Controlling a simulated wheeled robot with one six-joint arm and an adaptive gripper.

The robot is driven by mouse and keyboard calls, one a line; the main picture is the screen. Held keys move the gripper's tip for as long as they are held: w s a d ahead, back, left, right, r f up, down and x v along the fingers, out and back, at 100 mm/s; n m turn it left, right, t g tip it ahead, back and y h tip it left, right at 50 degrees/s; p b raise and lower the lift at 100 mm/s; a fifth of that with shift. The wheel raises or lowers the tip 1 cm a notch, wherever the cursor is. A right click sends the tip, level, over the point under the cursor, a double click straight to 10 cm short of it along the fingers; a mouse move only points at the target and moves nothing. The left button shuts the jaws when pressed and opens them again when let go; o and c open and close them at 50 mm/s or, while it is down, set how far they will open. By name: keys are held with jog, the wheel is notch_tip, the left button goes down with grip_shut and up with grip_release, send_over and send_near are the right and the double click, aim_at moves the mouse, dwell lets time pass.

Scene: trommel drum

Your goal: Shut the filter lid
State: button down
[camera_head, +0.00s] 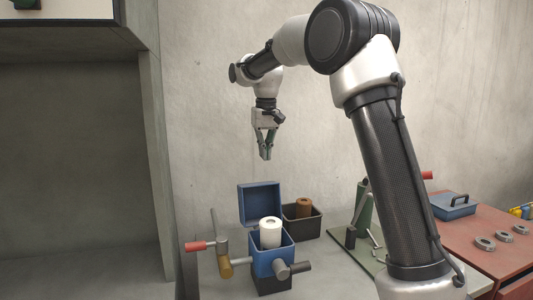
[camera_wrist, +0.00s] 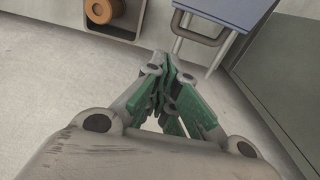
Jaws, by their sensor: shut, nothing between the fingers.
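The blue filter housing (camera_head: 273,262) stands on the grey bench with a white cylindrical filter (camera_head: 270,232) upright inside. Its blue lid (camera_head: 260,202) stands open, raised roughly upright at the back edge of the housing. In the wrist view, a blue-grey panel (camera_wrist: 236,10), apparently the lid, shows at the top right with a grey bar handle (camera_wrist: 195,37) on it. My gripper (camera_head: 266,156) hangs above and behind the lid, fingers pointing down, shut and empty. Its green fingers (camera_wrist: 172,70) meet in the wrist view, apart from the lid and handle.
A dark bin (camera_head: 302,226) holding a brown roll (camera_head: 304,207) stands behind the housing. A red-handled valve (camera_head: 196,246) is at its left and a grey knob (camera_head: 292,269) at its front. A green stand (camera_head: 364,212) and a red table (camera_head: 490,245) are to the right.

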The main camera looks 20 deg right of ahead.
jog(key=s+f, duration=0.3)
jog(key=f, duration=0.3)
jog(key=shift+s, duration=0.15)
dwell(0.4)
